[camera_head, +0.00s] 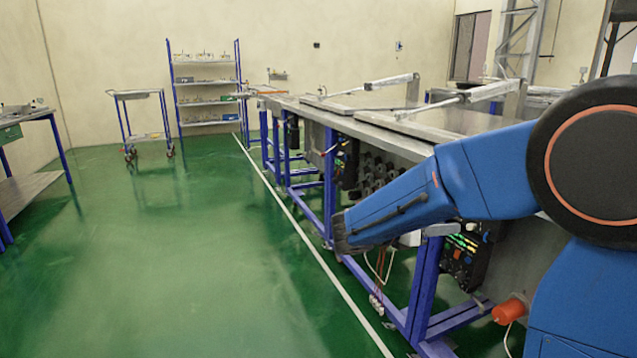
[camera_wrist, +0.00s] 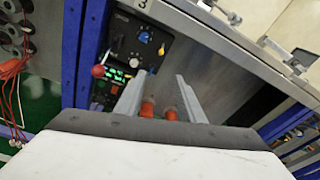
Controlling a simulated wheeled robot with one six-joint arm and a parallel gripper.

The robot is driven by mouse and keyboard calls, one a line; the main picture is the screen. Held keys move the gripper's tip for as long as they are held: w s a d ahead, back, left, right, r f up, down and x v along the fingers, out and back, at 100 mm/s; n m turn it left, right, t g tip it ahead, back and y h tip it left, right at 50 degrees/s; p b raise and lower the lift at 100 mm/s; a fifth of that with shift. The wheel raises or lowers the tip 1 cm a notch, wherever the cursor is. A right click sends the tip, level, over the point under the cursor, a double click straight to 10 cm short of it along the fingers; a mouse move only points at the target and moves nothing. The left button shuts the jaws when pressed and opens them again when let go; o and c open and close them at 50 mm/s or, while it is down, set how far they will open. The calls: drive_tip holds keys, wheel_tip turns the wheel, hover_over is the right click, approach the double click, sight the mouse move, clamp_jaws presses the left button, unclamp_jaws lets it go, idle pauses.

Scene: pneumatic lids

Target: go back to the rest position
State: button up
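My gripper (camera_wrist: 160,76) shows in the wrist view with two grey fingers apart and nothing held between them. Beyond the fingers is a bench side with a black control panel (camera_wrist: 122,50) with knobs and green lights, beside a "3" mark. Two orange-red cylinders (camera_wrist: 148,107) show low between the fingers; I cannot tell how far off they are. In the head view my blue arm reaches left across the front of the bench. The fingers cannot be made out there.
A row of metal-topped benches (camera_head: 345,122) on blue legs runs along the right, close to my arm. An orange cylinder (camera_head: 509,311) sticks out low. A trolley (camera_head: 137,94), a shelf rack (camera_head: 205,80) and a left table (camera_head: 30,185) stand around open green floor (camera_head: 170,260).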

drive_tip(key=s+d+f+m+g+y, duration=0.2)
drive_tip(key=s+f+m+y, duration=0.15)
drive_tip(key=s+m, duration=0.4)
drive_tip(key=s+d+f+m+g+y, duration=0.2)
drive_tip(key=s+d+m+y, duration=0.15)
drive_tip(key=s, duration=0.75)
drive_tip(key=s+a+f+m+t+y, duration=0.3)
drive_tip(key=s+a+m+t+y, duration=0.1)
drive_tip(key=s+a+m+y, duration=0.5)
drive_tip(key=s+a+m, duration=0.2)
drive_tip(key=m, duration=0.2)
drive_tip(key=shift+s+f+m, duration=0.25)
drive_tip(key=shift+f+m, duration=0.05)
